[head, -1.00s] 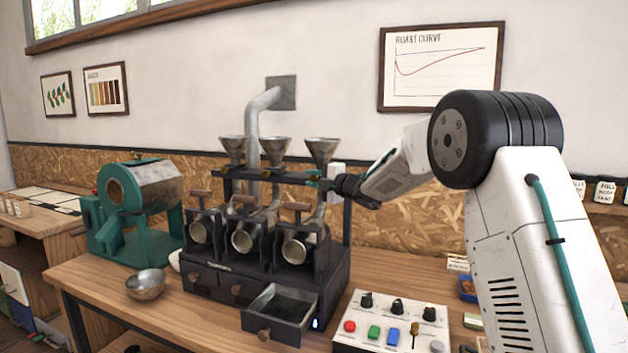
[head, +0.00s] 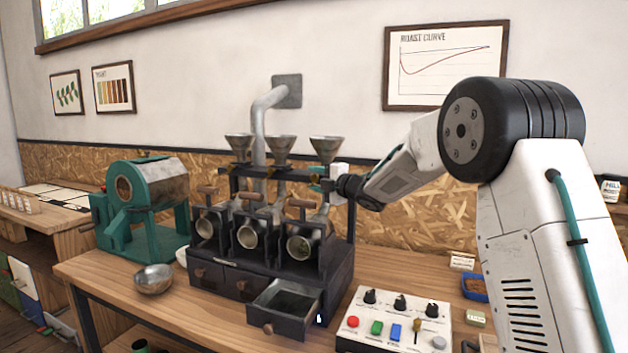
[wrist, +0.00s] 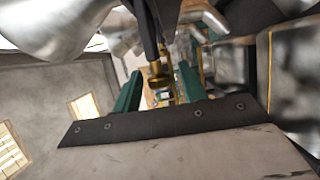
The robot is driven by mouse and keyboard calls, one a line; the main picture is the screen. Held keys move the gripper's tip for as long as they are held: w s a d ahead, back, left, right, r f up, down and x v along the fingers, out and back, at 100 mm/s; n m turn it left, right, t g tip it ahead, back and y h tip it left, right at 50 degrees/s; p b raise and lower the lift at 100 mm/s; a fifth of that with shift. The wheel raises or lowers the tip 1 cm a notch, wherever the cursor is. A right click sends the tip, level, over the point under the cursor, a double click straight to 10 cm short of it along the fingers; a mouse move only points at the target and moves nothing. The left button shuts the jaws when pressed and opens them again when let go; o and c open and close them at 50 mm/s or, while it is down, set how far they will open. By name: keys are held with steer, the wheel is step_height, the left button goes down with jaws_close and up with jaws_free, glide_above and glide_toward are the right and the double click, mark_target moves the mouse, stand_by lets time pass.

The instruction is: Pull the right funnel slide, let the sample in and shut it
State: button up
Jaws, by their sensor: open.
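The right funnel (head: 326,149) is a metal cone on top of the dark sample roaster (head: 330,275). My gripper (head: 322,187) is just below it, at the roaster's right upper side. In the wrist view my gripper's two teal fingers (wrist: 160,88) are apart. A brass knob on a dark rod (wrist: 158,75), seemingly the slide's handle, shows between them. I cannot tell whether the fingers touch it. The slide plate and any sample in the funnel are hidden.
The roaster's right drawer (head: 268,329) is pulled out. A control box (head: 385,343) with buttons stands right of it. A metal bowl (head: 153,279) and a teal drum machine (head: 146,205) are on the left. Two more funnels (head: 280,148) stand left of the right one.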

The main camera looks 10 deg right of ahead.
steer(key=v, duration=0.7)
steer(key=shift+s, duration=0.1)
stand_by(1.1)
